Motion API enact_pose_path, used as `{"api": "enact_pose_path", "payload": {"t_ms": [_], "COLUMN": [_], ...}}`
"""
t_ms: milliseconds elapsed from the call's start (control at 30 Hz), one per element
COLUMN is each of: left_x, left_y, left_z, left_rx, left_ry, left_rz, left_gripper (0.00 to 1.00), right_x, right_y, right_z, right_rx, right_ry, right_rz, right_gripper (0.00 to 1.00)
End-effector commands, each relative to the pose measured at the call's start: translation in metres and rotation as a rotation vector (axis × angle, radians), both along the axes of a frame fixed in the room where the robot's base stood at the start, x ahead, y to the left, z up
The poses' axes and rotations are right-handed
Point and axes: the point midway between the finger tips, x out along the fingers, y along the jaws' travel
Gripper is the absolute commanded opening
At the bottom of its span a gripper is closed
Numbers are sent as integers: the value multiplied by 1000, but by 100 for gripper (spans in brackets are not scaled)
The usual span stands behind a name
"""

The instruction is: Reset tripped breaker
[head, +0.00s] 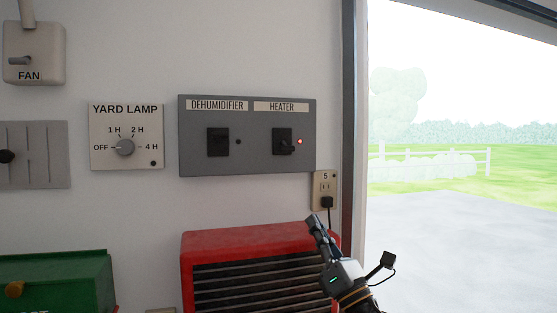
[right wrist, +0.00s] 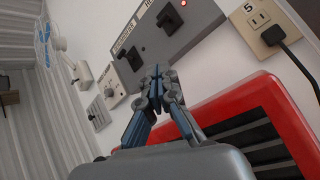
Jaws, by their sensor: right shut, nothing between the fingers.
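A grey breaker panel (head: 248,160) on the white wall carries two black switches. The left switch, labelled DEHUMIDIFIER (head: 218,142), has a dark indicator beside it. The right switch, labelled HEATER (head: 282,141), has a lit red indicator (head: 300,141) beside it. The panel also shows in the right wrist view (right wrist: 186,42), with both switches beyond the fingers. My right gripper (head: 312,222) is shut and empty, below and right of the panel, in front of the red heater; its closed fingertips show in the right wrist view (right wrist: 158,72). My left gripper is not in view.
A red heater (head: 245,237) stands below the panel. An outlet marked 5 (head: 325,183) has a black plug in it. A YARD LAMP dial (head: 126,147), a slotted grey panel (head: 36,155), a FAN switch (head: 34,55) and a green box (head: 60,280) are left. An open doorway is right.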

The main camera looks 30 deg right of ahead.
Motion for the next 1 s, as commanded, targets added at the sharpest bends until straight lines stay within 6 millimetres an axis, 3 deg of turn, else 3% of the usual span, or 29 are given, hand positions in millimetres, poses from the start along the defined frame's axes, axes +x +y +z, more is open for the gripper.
{"api": "enact_pose_path", "payload": {"t_ms": [167,700,1000], "left_x": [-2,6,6], "left_y": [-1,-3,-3], "left_z": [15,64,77], "left_rx": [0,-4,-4], "left_ry": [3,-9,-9], "left_rz": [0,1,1], "left_gripper": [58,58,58], "right_x": [18,106,140], "right_y": [0,1,1], "right_z": [22,101,127], "right_rx": [1,5,4], "right_ry": [-3,-2,0], "right_rz": [1,2,1], "right_gripper": [0,0,0]}}
